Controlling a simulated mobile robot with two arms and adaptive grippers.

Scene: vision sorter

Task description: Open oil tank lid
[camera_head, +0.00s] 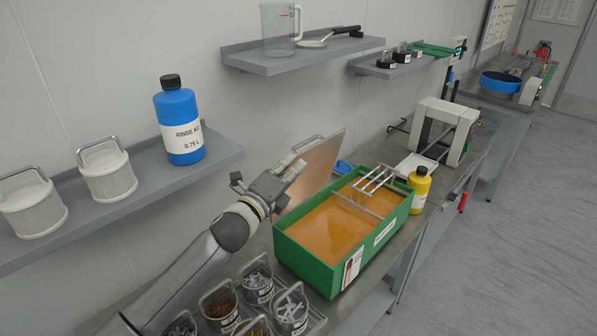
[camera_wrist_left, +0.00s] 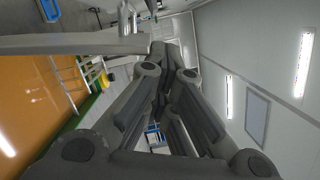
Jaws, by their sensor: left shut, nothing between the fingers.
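The oil tank (camera_head: 305,268) is a green open box on the bench, filled with orange-brown oil that also shows at the left of the left wrist view. Its lid (camera_head: 322,160), a flat coppery plate with a wire handle (camera_head: 308,143), stands raised and tilted at the tank's wall side, so the oil is uncovered. My left gripper (camera_head: 298,168) is at the lid's near left edge; I cannot tell whether it touches. Its fingers (camera_wrist_left: 165,55) are closed together with nothing between them. My right gripper is not in view.
A wire rack (camera_head: 372,184) sits over the tank's far end, beside a yellow bottle (camera_head: 419,188). Several labelled jars (camera_head: 290,310) stand in front of the tank. A shelf (camera_head: 150,192) with a blue rinse bottle (camera_head: 180,115) and white baskets (camera_head: 107,172) is at the left.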

